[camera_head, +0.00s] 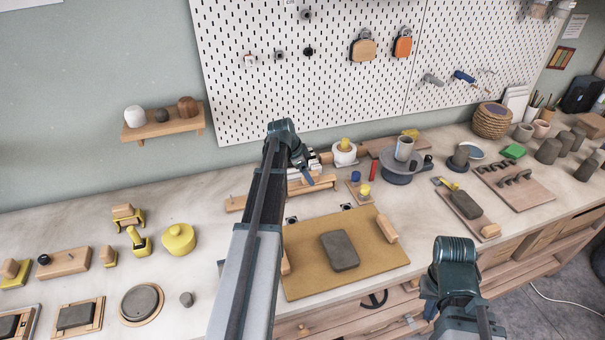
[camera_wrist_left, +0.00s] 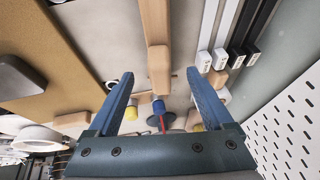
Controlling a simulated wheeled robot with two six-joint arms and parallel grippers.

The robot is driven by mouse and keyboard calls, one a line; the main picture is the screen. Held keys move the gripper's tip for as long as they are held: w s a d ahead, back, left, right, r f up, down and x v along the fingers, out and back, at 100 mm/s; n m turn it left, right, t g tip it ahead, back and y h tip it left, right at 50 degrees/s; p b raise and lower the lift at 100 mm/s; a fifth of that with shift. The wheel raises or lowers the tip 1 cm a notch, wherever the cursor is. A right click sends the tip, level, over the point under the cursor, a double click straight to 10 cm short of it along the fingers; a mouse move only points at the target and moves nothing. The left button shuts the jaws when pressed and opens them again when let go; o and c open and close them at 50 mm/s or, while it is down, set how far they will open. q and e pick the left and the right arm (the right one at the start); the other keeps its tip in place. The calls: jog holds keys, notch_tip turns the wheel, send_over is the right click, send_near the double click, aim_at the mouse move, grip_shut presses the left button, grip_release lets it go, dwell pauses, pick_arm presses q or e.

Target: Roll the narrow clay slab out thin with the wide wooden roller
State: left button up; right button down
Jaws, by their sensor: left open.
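A grey clay slab (camera_head: 340,250) lies flat on the tan board (camera_head: 305,282) in front of me. A long wooden roller-like bar (camera_head: 240,203) lies behind the board, partly hidden by my left arm. In the left wrist view a wooden bar with a narrower end (camera_wrist_left: 155,25) points between the fingers of my left gripper (camera_wrist_left: 164,90). The gripper is open, with nothing seen clamped in it; the gap to the bar is unclear. My right gripper (camera_head: 434,298) is low at the right, beyond the board's right edge; its fingertips are not clear.
Wooden blocks (camera_head: 387,229) sit at the board's sides. A smaller board with another slab (camera_head: 466,205) is to the right.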

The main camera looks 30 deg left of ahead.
aim_at(313, 171)
pick_arm(q)
jog(key=b+x, duration=0.5)
jog(key=x, duration=0.2)
jog(key=shift+f, duration=0.1)
pick_arm(e)
notch_tip(313, 171, down, 7)
jog(key=shift+r, duration=0.2)
pick_arm(q)
grip_shut()
jog(key=shift+c, duration=1.8)
grip_release()
jog(key=shift+r, duration=0.2)
pick_arm(e)
jog(key=shift+r, duration=0.2)
pick_arm(q)
jog(key=shift+r+p, duration=2.55)
pick_arm(e)
jog(key=shift+r, duration=2.55)
